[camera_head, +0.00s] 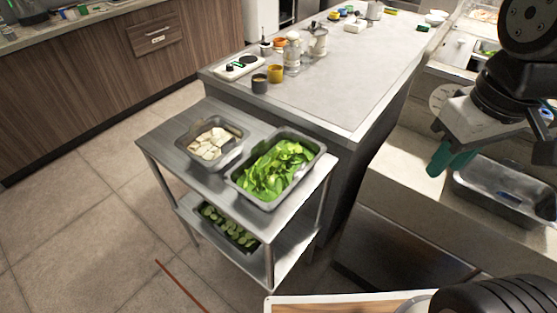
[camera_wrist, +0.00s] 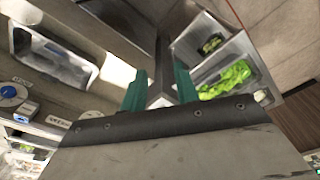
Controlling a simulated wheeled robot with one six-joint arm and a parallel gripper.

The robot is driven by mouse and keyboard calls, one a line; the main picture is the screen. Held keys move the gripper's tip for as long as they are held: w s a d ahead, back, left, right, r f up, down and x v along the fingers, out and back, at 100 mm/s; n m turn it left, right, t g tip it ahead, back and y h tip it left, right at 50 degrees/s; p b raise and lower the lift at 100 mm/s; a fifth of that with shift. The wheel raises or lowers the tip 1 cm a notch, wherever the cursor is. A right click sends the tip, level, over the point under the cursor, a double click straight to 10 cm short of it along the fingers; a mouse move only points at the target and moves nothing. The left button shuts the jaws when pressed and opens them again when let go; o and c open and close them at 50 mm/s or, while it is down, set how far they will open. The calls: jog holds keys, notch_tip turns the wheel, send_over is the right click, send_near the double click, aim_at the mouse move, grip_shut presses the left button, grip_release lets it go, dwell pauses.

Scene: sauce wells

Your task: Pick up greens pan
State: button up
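The greens pan (camera_head: 299,183) is a metal pan full of bright green leaves (camera_head: 272,172). It sits on the right part of the top shelf of a metal cart (camera_head: 175,165) in the head view. The leaves also show in the wrist view (camera_wrist: 232,78), right of my fingers. My gripper (camera_head: 494,142) is at the right of the head view, above the right-hand counter and well apart from the greens pan. In the wrist view its two teal fingers (camera_wrist: 160,88) are spread with nothing between them.
A pan of pale pieces (camera_head: 238,154) sits left of the greens pan on the cart. A pan of cucumber slices (camera_head: 230,226) is on the lower shelf. An empty metal pan (camera_head: 505,187) is set in the right counter.

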jog(key=w+a+f+n, duration=0.3)
jog(key=w+a+n, duration=0.4)
jog(key=w+n, duration=0.35)
jog(key=n+g, duration=0.1)
jog(key=n, duration=1.3)
send_over(300, 167)
jog(key=f, duration=1)
jog(key=shift+d+f, duration=0.2)
jog(key=shift+d, duration=0.05)
jog(key=shift+n, duration=0.35)
jog(key=f, duration=0.7)
jog(key=shift+a+f, duration=0.1)
jog(key=shift+a, duration=0.15)
jog(key=shift+f, duration=0.4)
grip_shut()
